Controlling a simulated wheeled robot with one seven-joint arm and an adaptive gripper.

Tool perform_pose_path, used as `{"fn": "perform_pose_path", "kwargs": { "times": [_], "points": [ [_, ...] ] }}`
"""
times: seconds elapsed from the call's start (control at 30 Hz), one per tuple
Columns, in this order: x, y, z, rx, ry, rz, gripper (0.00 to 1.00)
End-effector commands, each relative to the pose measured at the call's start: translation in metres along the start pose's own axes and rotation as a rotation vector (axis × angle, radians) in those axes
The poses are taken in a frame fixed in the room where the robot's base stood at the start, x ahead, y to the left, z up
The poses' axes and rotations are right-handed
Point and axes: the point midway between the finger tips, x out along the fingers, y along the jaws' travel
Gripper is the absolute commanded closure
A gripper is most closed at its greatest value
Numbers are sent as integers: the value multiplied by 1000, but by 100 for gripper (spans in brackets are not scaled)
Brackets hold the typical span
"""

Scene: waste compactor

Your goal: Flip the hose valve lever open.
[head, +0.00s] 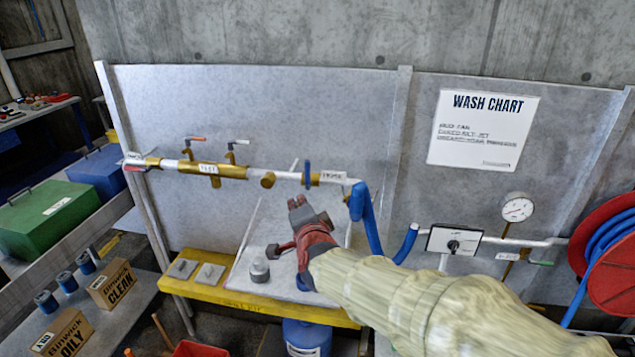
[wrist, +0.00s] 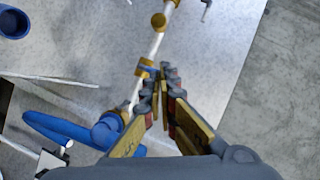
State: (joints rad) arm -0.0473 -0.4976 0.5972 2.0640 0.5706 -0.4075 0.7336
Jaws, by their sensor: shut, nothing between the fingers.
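A blue lever (head: 307,174) stands upright, across the white pipe, at a brass valve (head: 315,179) beside a small white label (head: 333,177) that is hard to read. Right of the label, the pipe meets a blue hose (head: 358,200). My gripper (head: 298,203) is just below and slightly left of the lever in the head view, shut and empty. In the wrist view, the shut fingertips (wrist: 158,82) are close beside the brass and blue valve (wrist: 146,69). The fingers partly cover that area, and I cannot tell whether they touch the lever.
Other valves with a red-tipped lever (head: 195,140) and a pale lever (head: 238,143) sit further left along the pipe. A yellow-edged bench (head: 230,296) is below. A pressure gauge (head: 517,208) and red hose reel (head: 608,255) are at right. The panel behind is flat.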

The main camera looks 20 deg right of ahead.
Motion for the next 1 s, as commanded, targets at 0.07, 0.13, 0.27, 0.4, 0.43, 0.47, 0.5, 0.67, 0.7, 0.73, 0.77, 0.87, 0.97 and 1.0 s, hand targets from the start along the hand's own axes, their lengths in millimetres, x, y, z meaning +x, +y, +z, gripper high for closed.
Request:
{"fn": "perform_pose_path", "kwargs": {
  "times": [0.07, 0.13, 0.27, 0.4, 0.43, 0.47, 0.5, 0.67, 0.7, 0.73, 0.77, 0.87, 0.97, 1.0],
  "points": [
    [22, 14, -15, 122, 108, -33, 100],
    [33, 21, -32, 216, 200, -70, 100],
    [42, 35, -54, 332, 327, -126, 100],
    [44, 43, -65, 389, 394, -161, 100],
    [44, 43, -67, 394, 401, -165, 100],
    [44, 44, -68, 397, 405, -167, 100],
    [43, 44, -68, 400, 408, -168, 100],
    [43, 43, -68, 399, 408, -169, 100],
    [43, 43, -68, 399, 408, -168, 100],
    [43, 43, -68, 398, 408, -168, 100],
    [43, 43, -68, 398, 408, -168, 100],
    [46, 43, -70, 398, 408, -168, 100],
    [55, 43, -74, 397, 409, -167, 100],
    [60, 43, -76, 397, 409, -168, 100]
  ]
}}
